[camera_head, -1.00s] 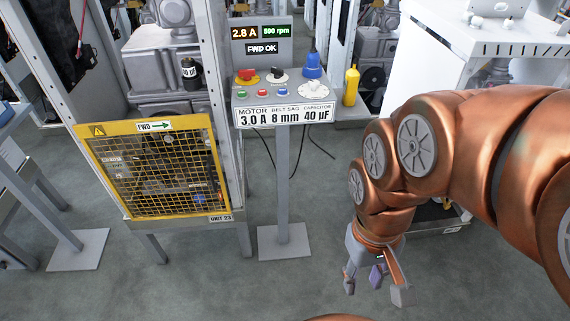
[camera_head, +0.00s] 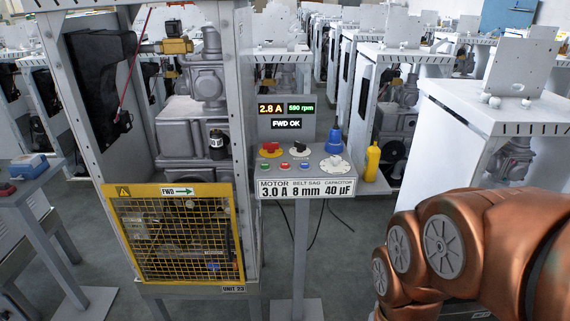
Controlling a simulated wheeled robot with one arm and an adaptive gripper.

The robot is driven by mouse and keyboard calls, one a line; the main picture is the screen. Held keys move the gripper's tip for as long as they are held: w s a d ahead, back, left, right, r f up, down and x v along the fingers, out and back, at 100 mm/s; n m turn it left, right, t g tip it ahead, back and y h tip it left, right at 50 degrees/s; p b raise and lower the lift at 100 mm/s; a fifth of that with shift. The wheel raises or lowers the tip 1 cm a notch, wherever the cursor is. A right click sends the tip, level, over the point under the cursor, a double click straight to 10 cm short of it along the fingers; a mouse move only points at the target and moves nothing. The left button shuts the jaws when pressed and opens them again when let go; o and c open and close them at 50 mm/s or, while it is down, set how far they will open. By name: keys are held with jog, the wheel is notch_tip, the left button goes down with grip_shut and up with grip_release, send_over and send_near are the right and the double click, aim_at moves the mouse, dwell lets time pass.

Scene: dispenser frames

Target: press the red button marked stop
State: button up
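The control panel (camera_head: 318,163) stands on a post in the middle of the head view. On its sloped face is a row of small buttons: a green one (camera_head: 265,167), a red one (camera_head: 284,165) and a blue one (camera_head: 304,166). A larger red knob on a yellow base (camera_head: 270,149) sits behind them at the left. No stop marking is legible at this size. My copper arm shows at the lower right, apart from the panel. My gripper is below the picture's edge and out of view.
A black knob (camera_head: 299,148), a white dial (camera_head: 335,163) and a blue cone-shaped thing (camera_head: 335,142) are also on the panel. The display (camera_head: 286,115) reads 2.8 A, 590 rpm, FWD OK. A yellow mesh guard (camera_head: 178,234) stands left, a yellow bottle (camera_head: 372,162) right.

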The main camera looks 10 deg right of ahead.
grip_shut()
dwell(1.4)
